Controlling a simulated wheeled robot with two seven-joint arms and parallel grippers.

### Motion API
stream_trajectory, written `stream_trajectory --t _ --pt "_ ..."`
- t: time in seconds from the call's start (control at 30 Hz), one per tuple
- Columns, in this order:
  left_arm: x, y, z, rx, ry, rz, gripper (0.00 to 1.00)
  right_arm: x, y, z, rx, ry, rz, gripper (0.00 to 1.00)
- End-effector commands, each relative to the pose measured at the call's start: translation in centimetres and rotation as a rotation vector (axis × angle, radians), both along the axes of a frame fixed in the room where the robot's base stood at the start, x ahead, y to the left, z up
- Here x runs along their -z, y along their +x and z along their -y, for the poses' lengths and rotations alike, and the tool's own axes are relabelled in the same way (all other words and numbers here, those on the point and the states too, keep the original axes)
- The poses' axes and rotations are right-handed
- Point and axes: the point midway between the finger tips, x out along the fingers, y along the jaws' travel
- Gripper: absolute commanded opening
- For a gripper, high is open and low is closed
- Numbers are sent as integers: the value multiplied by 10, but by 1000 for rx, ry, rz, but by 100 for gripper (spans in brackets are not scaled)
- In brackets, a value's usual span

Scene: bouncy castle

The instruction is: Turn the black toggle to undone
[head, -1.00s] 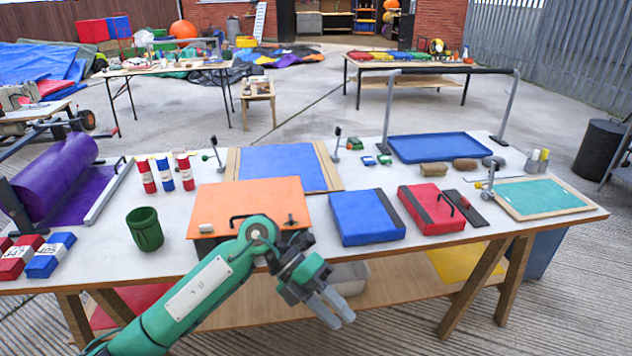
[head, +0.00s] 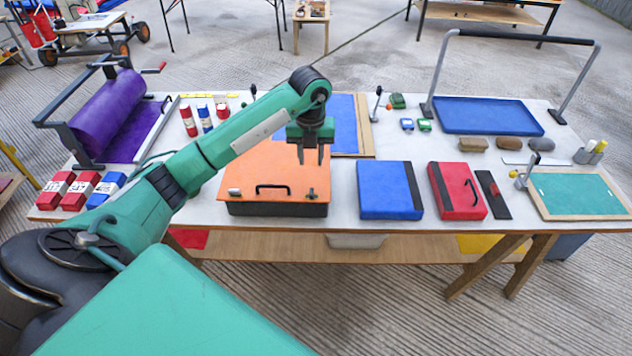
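Two upright black-tipped levers, left (head: 253,91) and right (head: 378,92), stand by the blue panel. My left gripper (head: 311,163) points down above the lid's right part, behind the dark piece, fingers apart and empty. My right gripper is not in view.
A blue case (head: 388,190) and a red case (head: 455,190) lie right of the box. A purple roller (head: 103,110) stands at the left. A tall frame (head: 583,80) rises at the back right. My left arm hides part of the table's left side.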

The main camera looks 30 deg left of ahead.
Motion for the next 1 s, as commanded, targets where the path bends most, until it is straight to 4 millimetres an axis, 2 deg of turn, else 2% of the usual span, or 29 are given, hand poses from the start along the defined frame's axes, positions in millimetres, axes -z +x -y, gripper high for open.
stream_trajectory --t 0.3,0.5,0.7,1.0 --pt "65 -2 2 2 -4 -5 32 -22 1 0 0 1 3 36" --pt "101 -1 2 2 -4 -3 32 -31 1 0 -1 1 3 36" --pt "118 0 1 3 -3 1 32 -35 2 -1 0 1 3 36" --pt "122 0 1 4 -3 1 32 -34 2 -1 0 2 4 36"
